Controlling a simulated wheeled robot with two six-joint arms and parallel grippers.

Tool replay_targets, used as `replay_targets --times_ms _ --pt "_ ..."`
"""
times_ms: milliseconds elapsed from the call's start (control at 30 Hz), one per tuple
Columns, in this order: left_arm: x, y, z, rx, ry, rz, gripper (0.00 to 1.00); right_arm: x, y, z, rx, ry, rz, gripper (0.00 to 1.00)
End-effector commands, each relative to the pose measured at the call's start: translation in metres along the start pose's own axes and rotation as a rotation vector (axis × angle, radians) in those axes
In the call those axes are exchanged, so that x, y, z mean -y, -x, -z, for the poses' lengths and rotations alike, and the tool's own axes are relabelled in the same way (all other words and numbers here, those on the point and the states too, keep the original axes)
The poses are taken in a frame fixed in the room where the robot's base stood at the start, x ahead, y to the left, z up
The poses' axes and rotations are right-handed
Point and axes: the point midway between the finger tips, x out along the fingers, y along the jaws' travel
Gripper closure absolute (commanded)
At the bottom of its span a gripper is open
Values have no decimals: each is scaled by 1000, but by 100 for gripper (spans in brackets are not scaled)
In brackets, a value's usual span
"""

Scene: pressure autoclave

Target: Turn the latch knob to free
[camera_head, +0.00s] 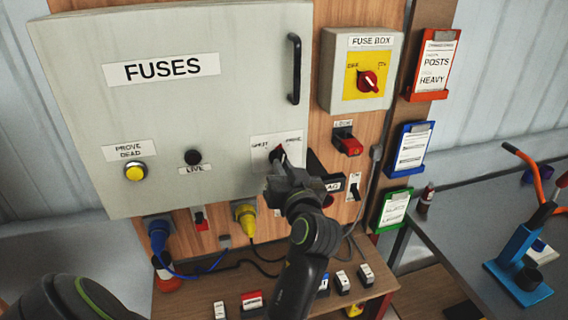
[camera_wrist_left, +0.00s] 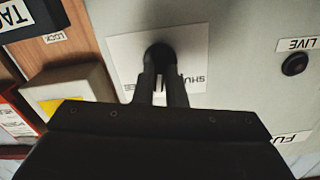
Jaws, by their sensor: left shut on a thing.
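In the left wrist view the knob (camera_wrist_left: 158,54) shows as a dark round shape on the plate, partly hidden by the fingers. My left gripper (camera_head: 279,165) is at the knob, with its two fingers (camera_wrist_left: 162,82) shut on it. The plate lettering is partly covered, so the knob's exact angle is hard to read. My right gripper is not in view.
A black handle (camera_head: 295,70) stands out above the knob. The fuse box (camera_head: 358,75) with a red rotary switch is to the right, above a red LOCK piece (camera_head: 348,142). Plugs and cables hang below the cabinet. A wooden shelf (camera_head: 190,290) lies beneath.

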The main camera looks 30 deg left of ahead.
Motion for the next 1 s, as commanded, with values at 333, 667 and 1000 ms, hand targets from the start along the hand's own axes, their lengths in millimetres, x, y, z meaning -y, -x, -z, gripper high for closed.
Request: replay_targets --times_ms 333,667,1000 --pt "0 0 4 -3 -310 0 100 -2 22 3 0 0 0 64" --pt "0 0 3 -4 -502 0 100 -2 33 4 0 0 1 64" --pt "0 0 2 -4 -569 2 100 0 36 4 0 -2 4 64"
